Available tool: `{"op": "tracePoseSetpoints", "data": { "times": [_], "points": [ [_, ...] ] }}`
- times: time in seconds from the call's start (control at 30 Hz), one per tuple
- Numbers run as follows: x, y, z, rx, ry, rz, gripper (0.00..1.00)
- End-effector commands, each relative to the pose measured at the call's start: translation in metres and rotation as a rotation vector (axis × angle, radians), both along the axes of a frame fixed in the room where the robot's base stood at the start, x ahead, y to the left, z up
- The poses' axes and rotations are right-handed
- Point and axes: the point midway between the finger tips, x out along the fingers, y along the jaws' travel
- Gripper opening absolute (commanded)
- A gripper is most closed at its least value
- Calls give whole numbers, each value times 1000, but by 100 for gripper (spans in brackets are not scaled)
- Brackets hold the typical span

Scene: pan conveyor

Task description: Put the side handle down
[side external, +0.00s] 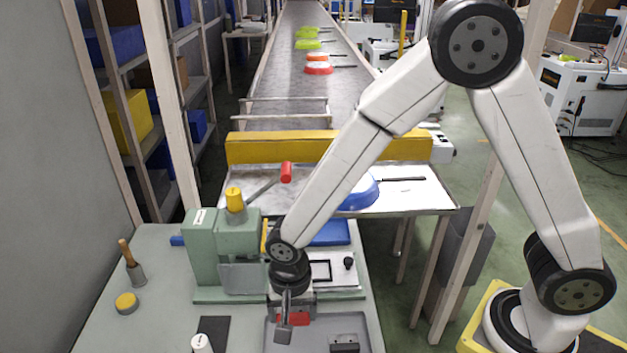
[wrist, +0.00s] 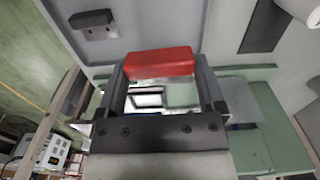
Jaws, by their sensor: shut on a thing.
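My gripper (side external: 294,312) is shut on a red side handle (side external: 293,319) at the left end of the grey tray (side external: 352,322). The wrist view shows the red handle (wrist: 160,63) as a rounded block held between the two fingers of my gripper (wrist: 161,72). The tray (wrist: 140,28) lies beyond the handle there. Whether the handle touches the tray cannot be told. A dark block (side external: 344,343) lies on the tray to the right of the gripper. It also shows in the wrist view (wrist: 92,19).
A green press (side external: 215,250) with a red-tipped lever (side external: 286,172) stands left of my arm. A blue pan (side external: 360,195) sits on the metal table behind. A black pad (side external: 213,333), a white-topped cylinder (side external: 201,344) and a wooden-handled tool (side external: 131,262) are at the left.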

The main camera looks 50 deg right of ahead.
Motion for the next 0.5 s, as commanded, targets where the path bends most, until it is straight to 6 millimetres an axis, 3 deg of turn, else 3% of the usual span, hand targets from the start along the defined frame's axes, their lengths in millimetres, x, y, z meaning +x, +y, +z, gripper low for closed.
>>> {"op": "tracePoseSetpoints", "data": {
  "times": [0.27,0.5],
  "points": [
    [17,-26,9,1,-2,113,27],
    [34,-60,19,0,-1,268,27]
  ]
}}
